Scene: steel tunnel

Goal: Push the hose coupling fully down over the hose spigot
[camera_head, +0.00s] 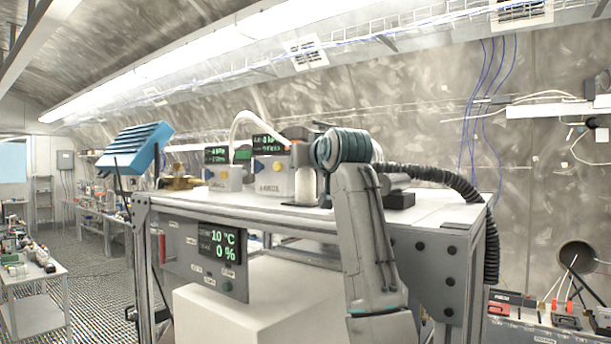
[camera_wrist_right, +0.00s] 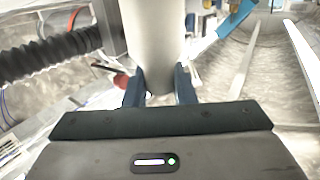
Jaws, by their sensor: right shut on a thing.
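My right gripper (camera_wrist_right: 160,88) is shut on a pale round cylinder (camera_wrist_right: 152,40), which I take to be the hose coupling. One dark blue finger shows on each side of it. In the head view my right arm stands in front of the bench, its wrist turned left beside a whitish upright cylinder (camera_head: 305,186) on the bench top. The fingers there are small and mostly hidden by the wrist. I cannot make out the spigot separately, nor tell how far the coupling sits over it. My left gripper is not in view.
The bench top (camera_head: 440,190) carries two display units (camera_head: 270,176) and a white curved hose (camera_head: 243,122). A black corrugated hose (camera_head: 440,178) runs over the right edge; a corrugated hose also shows in the wrist view (camera_wrist_right: 45,55). A blue slatted object (camera_head: 135,150) stands at the left.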

